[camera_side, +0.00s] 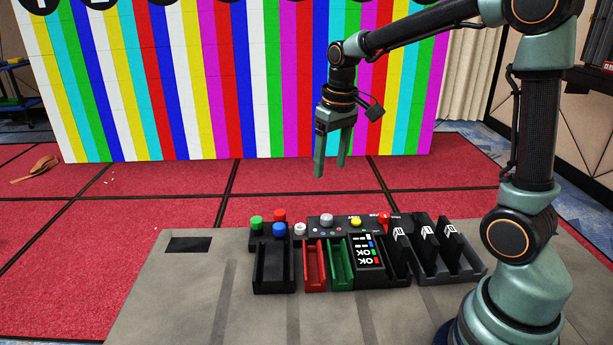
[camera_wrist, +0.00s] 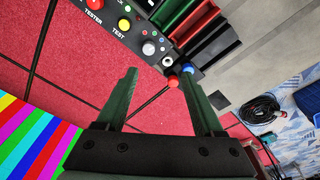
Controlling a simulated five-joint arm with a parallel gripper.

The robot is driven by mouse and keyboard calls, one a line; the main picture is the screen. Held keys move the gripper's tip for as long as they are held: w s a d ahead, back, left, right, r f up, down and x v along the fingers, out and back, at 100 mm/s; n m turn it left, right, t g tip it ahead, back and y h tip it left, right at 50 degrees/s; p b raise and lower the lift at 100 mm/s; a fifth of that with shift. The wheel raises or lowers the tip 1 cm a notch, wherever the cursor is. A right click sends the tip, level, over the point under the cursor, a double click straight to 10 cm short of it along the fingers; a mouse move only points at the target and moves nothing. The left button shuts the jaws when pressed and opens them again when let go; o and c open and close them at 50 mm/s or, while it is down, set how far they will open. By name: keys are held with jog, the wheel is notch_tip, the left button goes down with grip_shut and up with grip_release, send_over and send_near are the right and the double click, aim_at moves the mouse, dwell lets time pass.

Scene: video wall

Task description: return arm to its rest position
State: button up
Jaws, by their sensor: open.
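My gripper (camera_side: 331,170) hangs in the air above and behind the console on the table, fingers pointing down and apart. It is open and empty. The grey table (camera_side: 190,295) lies below, and nothing touches the gripper.
The black tester panel (camera_side: 342,224) has coloured buttons and knobs. In front are a black tray (camera_side: 274,268), a red slot (camera_side: 314,264), a green slot (camera_side: 340,264) and several upright black pieces (camera_side: 427,240). A striped video wall (camera_side: 220,80) stands behind.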

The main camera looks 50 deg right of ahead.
jog(key=s+a+r+n+t, duration=0.1)
jog(key=s+a+r+t, duration=0.2)
jog(key=s+a, duration=0.4)
jog(key=shift+s+a+t, duration=0.2)
jog(key=shift+s+t, duration=0.4)
jog(key=shift+s, duration=1.35)
jog(key=shift+r, duration=0.15)
